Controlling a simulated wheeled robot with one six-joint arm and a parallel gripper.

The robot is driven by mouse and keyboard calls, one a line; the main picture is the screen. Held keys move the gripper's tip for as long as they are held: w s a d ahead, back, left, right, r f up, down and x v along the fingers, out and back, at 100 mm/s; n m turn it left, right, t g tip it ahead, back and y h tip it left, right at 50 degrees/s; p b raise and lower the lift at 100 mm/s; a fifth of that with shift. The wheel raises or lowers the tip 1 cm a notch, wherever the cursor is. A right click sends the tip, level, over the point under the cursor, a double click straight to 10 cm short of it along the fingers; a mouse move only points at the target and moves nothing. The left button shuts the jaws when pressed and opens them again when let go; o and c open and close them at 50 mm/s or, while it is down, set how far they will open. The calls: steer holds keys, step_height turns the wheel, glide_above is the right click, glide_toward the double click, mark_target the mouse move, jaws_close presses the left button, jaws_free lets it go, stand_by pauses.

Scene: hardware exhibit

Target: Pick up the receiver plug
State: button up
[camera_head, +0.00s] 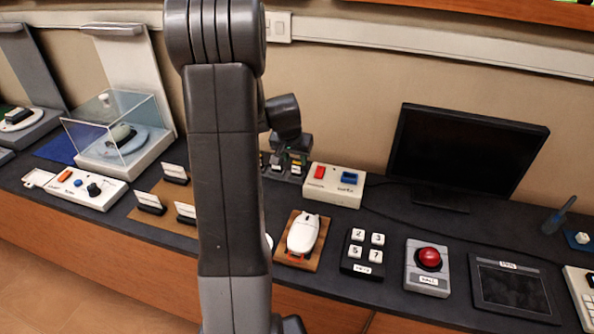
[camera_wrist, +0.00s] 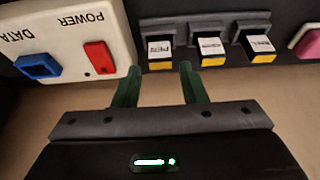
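Three dark plugs with white labels and yellow ends sit in a row on a dark holder in the wrist view: a left plug (camera_wrist: 160,50), a middle plug (camera_wrist: 210,48) and a right plug (camera_wrist: 258,46). Their labels are upside down and blurred, so I cannot tell for sure which is the receiver plug. My gripper (camera_wrist: 160,70) is open and empty, its two green fingers apart. The fingertips lie on either side of the left plug's near end in the picture; contact is not visible. In the head view, my gripper (camera_head: 301,144) is over the plug row, partly hidden.
A pink block (camera_wrist: 306,43) is at the right. In the head view, a monitor (camera_head: 465,150) stands to the right.

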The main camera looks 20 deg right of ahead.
mark_target(296, 163)
steer(key=shift+w+f, duration=0.2)
steer(key=shift+p+x, duration=0.4)
steer(key=shift+x, duration=2.05)
steer(key=shift+s, duration=0.1)
steer(key=c, duration=0.7)
